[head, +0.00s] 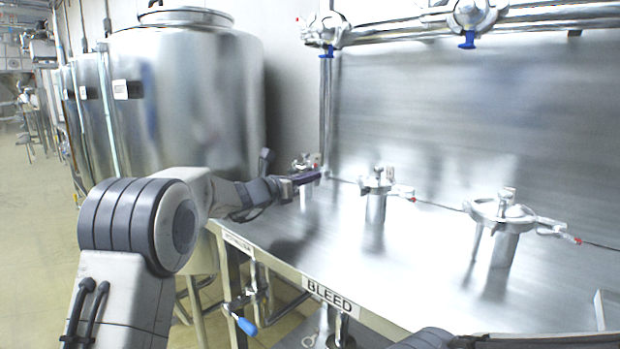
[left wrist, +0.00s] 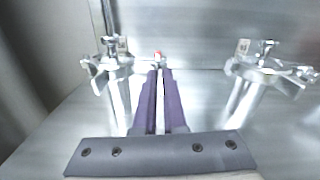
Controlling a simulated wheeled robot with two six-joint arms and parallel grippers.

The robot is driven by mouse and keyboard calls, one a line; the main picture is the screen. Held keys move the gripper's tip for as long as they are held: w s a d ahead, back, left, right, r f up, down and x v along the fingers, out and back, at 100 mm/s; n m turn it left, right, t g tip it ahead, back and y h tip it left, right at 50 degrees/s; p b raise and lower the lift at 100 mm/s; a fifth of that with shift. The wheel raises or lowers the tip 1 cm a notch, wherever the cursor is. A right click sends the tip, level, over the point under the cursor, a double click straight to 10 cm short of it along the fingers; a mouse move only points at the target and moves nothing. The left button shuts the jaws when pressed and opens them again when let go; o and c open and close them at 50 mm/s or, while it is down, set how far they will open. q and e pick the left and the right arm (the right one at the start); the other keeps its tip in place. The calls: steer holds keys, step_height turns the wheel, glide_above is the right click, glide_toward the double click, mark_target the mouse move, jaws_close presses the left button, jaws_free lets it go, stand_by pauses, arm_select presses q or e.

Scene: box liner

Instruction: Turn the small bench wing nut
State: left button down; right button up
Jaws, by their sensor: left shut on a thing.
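The small bench clamp (head: 303,163) stands at the far left of the steel bench, on a short upright pipe. In the left wrist view it is the left clamp (left wrist: 110,62), and its wing nut (left wrist: 158,55) with a red end points right. My left gripper (head: 319,174) reaches in from the left beside this clamp. In the left wrist view the purple fingers of the left gripper (left wrist: 160,70) are close together, shut on the wing nut at their tips. The fingers hide part of the nut. My right gripper is not in view.
A medium clamp (head: 377,182) and a large clamp (head: 503,212) stand further right on the bench (head: 420,270). Pipes with blue-handled valves (head: 467,40) run above. A big steel tank (head: 190,90) is at the left. A blue-handled lever (head: 246,326) hangs below the front edge.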

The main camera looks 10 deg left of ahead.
arm_select(q)
steer(key=c, duration=1)
jaws_free()
steer(key=v, duration=0.9)
steer(key=shift+s, duration=0.1)
steer(key=shift+s+a+f, duration=0.1)
steer(key=shift+s+a, duration=0.3)
steer(key=shift+s, duration=0.15)
